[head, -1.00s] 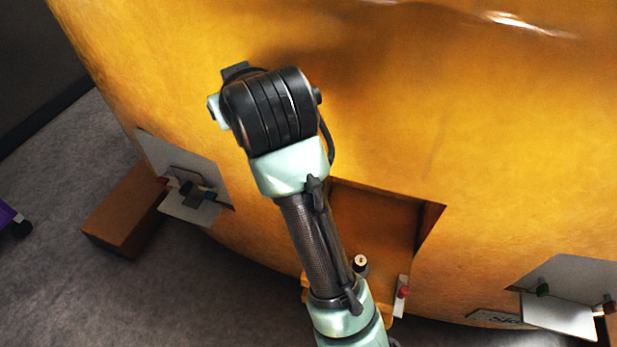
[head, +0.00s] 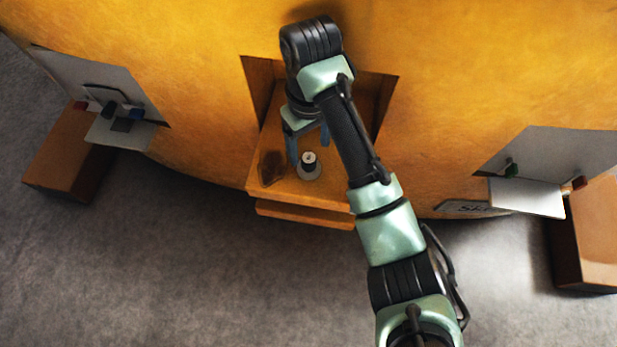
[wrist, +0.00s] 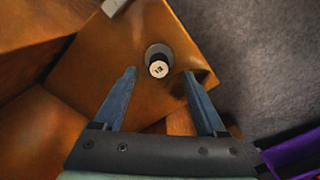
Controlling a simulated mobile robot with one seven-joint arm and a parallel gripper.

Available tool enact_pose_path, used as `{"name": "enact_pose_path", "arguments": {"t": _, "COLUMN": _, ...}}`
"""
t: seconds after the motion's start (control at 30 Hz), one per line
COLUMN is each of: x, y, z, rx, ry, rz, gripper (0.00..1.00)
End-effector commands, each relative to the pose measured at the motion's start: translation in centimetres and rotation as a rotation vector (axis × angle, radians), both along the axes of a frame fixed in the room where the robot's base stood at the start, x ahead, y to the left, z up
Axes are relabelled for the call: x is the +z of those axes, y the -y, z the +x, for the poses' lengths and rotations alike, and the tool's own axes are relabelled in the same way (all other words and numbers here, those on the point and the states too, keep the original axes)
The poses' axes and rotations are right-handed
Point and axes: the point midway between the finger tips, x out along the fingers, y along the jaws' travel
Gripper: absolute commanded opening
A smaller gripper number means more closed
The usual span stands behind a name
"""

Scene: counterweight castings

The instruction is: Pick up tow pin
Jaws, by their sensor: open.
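The tow pin (head: 308,160) looks like a short black cylinder with a pale top. It stands upright on a light round base on the orange ledge of the recess. In the wrist view the tow pin (wrist: 158,67) shows between and slightly beyond my fingertips. My gripper (head: 309,150) has its blue fingers apart, over the ledge at the pin. In the wrist view my gripper (wrist: 159,76) is open and empty, with one finger on each side of the pin's line. I cannot tell whether a finger touches the pin.
The recess is cut into a large yellow curved casting (head: 480,70). Grey panels with small shelves stand at left (head: 95,80) and right (head: 560,150), bearing coloured knobs. Brown boxes stand at left (head: 65,155) and right (head: 595,230). The grey floor in front is clear.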

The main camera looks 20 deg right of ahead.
Motion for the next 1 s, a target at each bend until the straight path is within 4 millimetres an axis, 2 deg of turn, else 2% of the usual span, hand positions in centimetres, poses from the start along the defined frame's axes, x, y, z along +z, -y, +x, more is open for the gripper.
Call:
{"name": "enact_pose_path", "arguments": {"t": 0.03, "x": -1.1, "y": 0.0, "z": -0.1, "rx": 0.000, "ry": -0.002, "rz": 0.001, "gripper": 0.74}}
{"name": "enact_pose_path", "arguments": {"t": 0.17, "x": -1.9, "y": 0.0, "z": 0.0, "rx": 0.000, "ry": -0.002, "rz": 0.000, "gripper": 0.74}}
{"name": "enact_pose_path", "arguments": {"t": 0.43, "x": -5.7, "y": 0.0, "z": 0.3, "rx": -0.002, "ry": -0.002, "rz": -0.001, "gripper": 0.74}}
{"name": "enact_pose_path", "arguments": {"t": 0.57, "x": -6.4, "y": 0.0, "z": 0.3, "rx": -0.001, "ry": 0.000, "rz": -0.001, "gripper": 0.74}}
{"name": "enact_pose_path", "arguments": {"t": 0.77, "x": -6.4, "y": 0.0, "z": 0.3, "rx": 0.000, "ry": 0.000, "rz": -0.001, "gripper": 0.74}}
{"name": "enact_pose_path", "arguments": {"t": 0.87, "x": -6.4, "y": 0.0, "z": 0.3, "rx": 0.000, "ry": 0.000, "rz": -0.001, "gripper": 0.59}}
{"name": "enact_pose_path", "arguments": {"t": 1.0, "x": -6.4, "y": 0.0, "z": 0.3, "rx": 0.000, "ry": 0.000, "rz": -0.001, "gripper": 0.34}}
